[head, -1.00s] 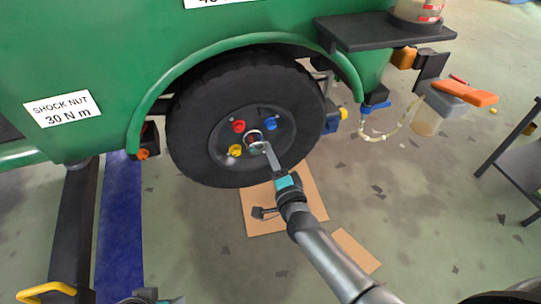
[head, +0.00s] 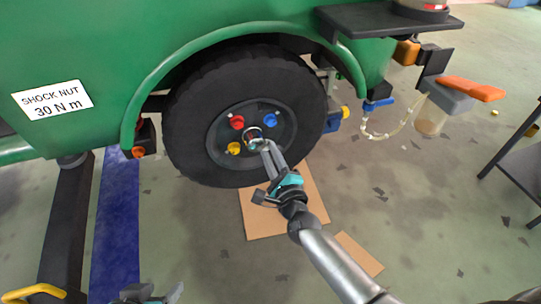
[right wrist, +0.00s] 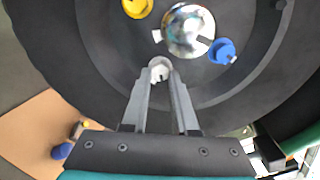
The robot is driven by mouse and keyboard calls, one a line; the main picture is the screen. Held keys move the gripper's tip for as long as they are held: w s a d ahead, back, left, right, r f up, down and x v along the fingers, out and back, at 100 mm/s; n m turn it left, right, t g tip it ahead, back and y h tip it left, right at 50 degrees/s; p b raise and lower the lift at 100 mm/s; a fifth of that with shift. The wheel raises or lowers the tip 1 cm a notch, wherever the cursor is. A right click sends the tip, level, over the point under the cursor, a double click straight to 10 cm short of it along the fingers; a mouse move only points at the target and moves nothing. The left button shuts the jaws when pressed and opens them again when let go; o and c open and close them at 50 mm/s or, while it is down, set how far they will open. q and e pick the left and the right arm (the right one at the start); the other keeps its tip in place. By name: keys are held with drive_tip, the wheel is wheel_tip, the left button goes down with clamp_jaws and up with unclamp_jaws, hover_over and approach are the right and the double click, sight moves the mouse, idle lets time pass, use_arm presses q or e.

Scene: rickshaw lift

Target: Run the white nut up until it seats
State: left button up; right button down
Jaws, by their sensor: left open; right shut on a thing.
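The wheel (head: 215,88) stands under the green body. Around its shiny hub (right wrist: 187,30) are a red nut (head: 237,122), a blue nut (head: 271,119) and a yellow nut (head: 233,148); the blue nut (right wrist: 222,51) and yellow nut (right wrist: 138,7) also show in the right wrist view. My right gripper (head: 262,146) reaches the wheel's lower-right nut position. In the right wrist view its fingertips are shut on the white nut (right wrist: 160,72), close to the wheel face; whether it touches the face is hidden. My left gripper (head: 150,294) is open and empty at the bottom edge.
A sign (head: 53,99) reads "SHOCK NUT 30 N m". Cardboard (head: 263,222) lies on the floor below the wheel. A hose (head: 385,133) hangs at right, and a dark table (head: 520,155) stands at the right edge.

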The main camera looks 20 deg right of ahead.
use_arm(q)
drive_tip(key=shift+w+d+f+t, duration=0.1)
drive_tip(key=shift+w+d+t, duration=0.2)
drive_tip(key=shift+w+d, duration=0.1)
use_arm(e)
drive_tip(key=shift+s+f+m, duration=0.1)
drive_tip(key=shift+f+m, duration=0.1)
drive_tip(key=shift+m, duration=0.2)
use_arm(q)
drive_tip(key=shift+s, duration=0.1)
use_arm(e)
drive_tip(key=c, duration=1)
unclamp_jaws()
drive_tip(key=shift+r, duration=0.1)
drive_tip(key=shift+o, duration=0.2)
drive_tip(key=shift+s, duration=0.1)
drive_tip(key=shift+s, duration=0.65)
use_arm(q)
drive_tip(key=a+f+g+p, duration=0.1)
drive_tip(key=s+f+g+p, duration=0.1)
drive_tip(key=s+a+f+y+p, duration=0.1)
drive_tip(key=f, duration=0.1)
drive_tip(key=shift+s+a+g, duration=0.25)
drive_tip(key=shift+a+g, duration=0.1)
drive_tip(key=shift+g, duration=0.05)
use_arm(e)
drive_tip(key=s, duration=1.3)
drive_tip(key=shift+s+d, duration=0.25)
drive_tip(key=shift+s, duration=0.15)
